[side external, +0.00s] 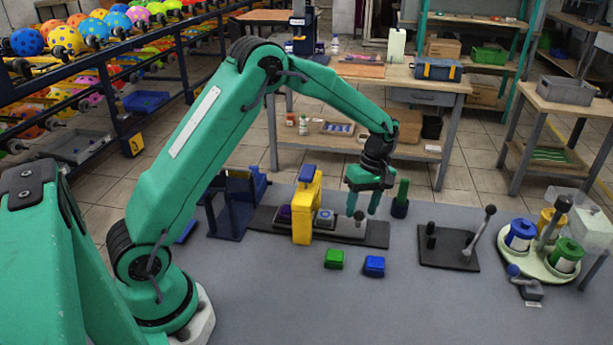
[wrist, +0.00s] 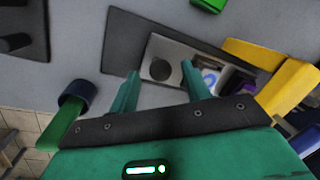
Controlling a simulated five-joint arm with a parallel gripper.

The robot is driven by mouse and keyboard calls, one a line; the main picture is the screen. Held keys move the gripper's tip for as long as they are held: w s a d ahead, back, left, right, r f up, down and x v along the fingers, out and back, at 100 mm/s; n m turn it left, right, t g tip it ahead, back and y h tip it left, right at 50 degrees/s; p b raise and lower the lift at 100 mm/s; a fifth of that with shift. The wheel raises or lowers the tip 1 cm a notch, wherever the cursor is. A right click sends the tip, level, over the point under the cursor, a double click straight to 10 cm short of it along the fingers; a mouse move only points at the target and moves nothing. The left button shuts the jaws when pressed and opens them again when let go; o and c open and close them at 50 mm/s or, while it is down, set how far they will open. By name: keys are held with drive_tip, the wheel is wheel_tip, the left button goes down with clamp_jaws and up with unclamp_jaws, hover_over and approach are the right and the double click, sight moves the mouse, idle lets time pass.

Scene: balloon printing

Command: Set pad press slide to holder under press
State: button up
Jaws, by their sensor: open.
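The yellow pad press (side external: 304,208) stands across a long dark base (side external: 376,238) on the grey table. The metal slide plate (side external: 345,229) lies on this base right of the press; it also shows in the wrist view (wrist: 185,52). A round grey knob (wrist: 160,69) is on the plate. A holder with a blue ring (side external: 324,217) sits beside the press; the press partly hides it in the wrist view (wrist: 210,79). My gripper (side external: 363,208) is open above the plate. Its fingertips (wrist: 160,75) appear on either side of the knob; contact cannot be told.
A green-handled tool in a dark cup (side external: 400,200) stands close right of my gripper. Green (side external: 334,259) and blue (side external: 374,266) blocks lie in front. A dark lever plate (side external: 449,248) and a round tray of pots (side external: 538,265) are at right. The front table is clear.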

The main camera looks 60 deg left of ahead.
sight(337, 225)
drive_tip(key=shift+s+f, duration=0.15)
drive_tip(key=shift+f, duration=0.5)
clamp_jaws()
drive_tip(key=shift+s+a+r, duration=0.1)
drive_tip(key=shift+s+a, duration=1.6)
drive_tip(key=shift+a, duration=0.15)
unclamp_jaws()
wheel_tip(337, 225, up, 8)
drive_tip(key=w, duration=0.1)
drive_tip(key=shift+w, duration=0.2)
